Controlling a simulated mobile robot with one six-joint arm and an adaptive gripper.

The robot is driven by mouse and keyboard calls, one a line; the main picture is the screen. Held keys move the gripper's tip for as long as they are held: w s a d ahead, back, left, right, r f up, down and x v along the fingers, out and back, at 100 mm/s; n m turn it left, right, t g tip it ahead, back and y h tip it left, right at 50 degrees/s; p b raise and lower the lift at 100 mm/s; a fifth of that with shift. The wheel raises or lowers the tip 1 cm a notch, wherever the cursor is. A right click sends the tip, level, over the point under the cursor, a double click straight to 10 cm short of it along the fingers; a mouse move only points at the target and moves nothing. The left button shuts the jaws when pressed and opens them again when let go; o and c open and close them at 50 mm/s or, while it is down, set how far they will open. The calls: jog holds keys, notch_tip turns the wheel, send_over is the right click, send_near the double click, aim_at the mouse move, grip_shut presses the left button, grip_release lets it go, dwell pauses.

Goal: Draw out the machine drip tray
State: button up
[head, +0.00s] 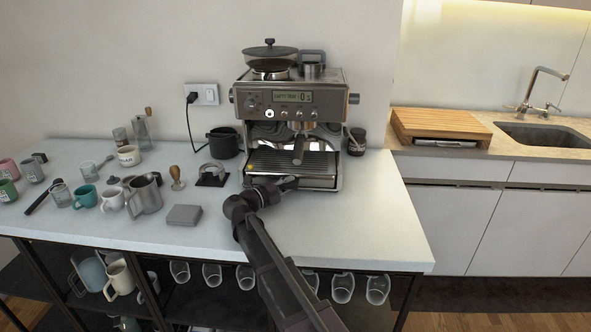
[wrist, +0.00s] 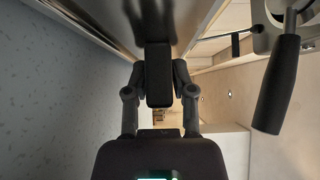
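The espresso machine (head: 295,100) stands at the back of the counter. Its drip tray (head: 293,164), with a dark slotted top and a metal front, sits in the machine's base. My gripper (head: 287,184) is low over the counter, right at the tray's front. The portafilter handle (wrist: 277,88) hangs to the right in the wrist view.
A tamper (head: 177,178), a tamping stand (head: 211,175), a grey box (head: 184,214) and a milk jug (head: 146,194) stand to the left. A dark jar (head: 356,141) is right of the machine. The counter (head: 370,205) is clear in front and to the right.

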grip_shut()
jog(key=shift+s, duration=0.1)
jog(key=shift+s+a+r, duration=0.1)
jog(key=shift+s, duration=2.45)
jog(key=shift+s, duration=0.2)
jog(key=shift+s, duration=0.15)
jog(key=shift+s+a+r, duration=0.1)
jog(key=shift+s+a, duration=0.05)
jog(key=shift+s, duration=2.4)
jog(key=shift+s, duration=0.1)
jog(key=shift+s, duration=2.65)
